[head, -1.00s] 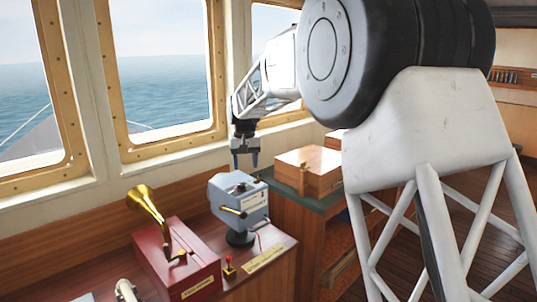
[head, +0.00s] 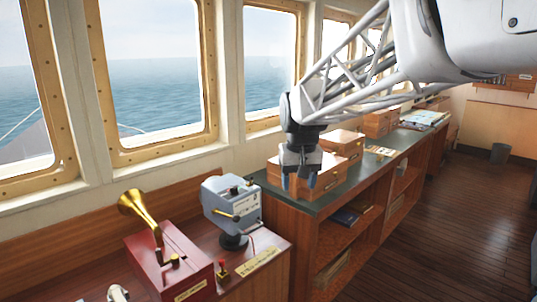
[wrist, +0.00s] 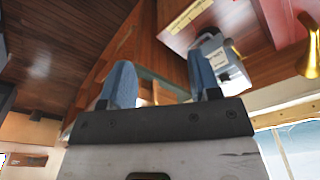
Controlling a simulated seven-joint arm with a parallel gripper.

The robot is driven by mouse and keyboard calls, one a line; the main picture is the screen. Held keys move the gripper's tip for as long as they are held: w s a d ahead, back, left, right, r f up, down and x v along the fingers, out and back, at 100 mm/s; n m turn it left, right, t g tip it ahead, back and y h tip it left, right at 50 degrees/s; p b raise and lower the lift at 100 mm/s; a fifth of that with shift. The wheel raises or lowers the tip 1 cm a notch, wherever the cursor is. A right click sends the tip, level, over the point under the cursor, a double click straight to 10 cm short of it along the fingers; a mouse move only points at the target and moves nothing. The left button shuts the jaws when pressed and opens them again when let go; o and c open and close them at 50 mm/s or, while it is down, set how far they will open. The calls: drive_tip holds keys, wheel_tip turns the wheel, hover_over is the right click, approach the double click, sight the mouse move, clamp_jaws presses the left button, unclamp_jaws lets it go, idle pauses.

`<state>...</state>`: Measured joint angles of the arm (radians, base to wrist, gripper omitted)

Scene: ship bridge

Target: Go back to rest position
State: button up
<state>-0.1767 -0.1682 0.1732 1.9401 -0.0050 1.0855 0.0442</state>
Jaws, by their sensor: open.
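My gripper (head: 298,186) hangs pointing down in the head view, in front of the wooden boxes on the counter. Its two blue fingertips are apart with nothing between them. In the wrist view my gripper (wrist: 160,82) also shows its blue fingers spread and empty. The grey-blue device (head: 232,203) stands to the left of my gripper on the red-brown console, clear of it. It also shows in the wrist view (wrist: 222,58).
A red box with a brass horn (head: 170,258) stands left of the device. Wooden boxes (head: 342,143) sit on the green-topped counter (head: 335,195) behind my gripper. Windows (head: 150,75) line the left wall. The wooden floor (head: 450,210) at right is open.

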drive_tip(key=s+d+f, duration=0.3)
drive_tip(key=s, duration=0.7)
drive_tip(key=s+d+f+m+t, duration=0.1)
drive_tip(key=s+d+f, duration=0.2)
drive_tip(key=s, duration=0.7)
drive_tip(key=s+d+f, duration=0.3)
drive_tip(key=s+d, duration=0.2)
drive_tip(key=s, duration=0.5)
drive_tip(key=shift+s+f+m, duration=0.35)
drive_tip(key=shift+s+m, duration=0.05)
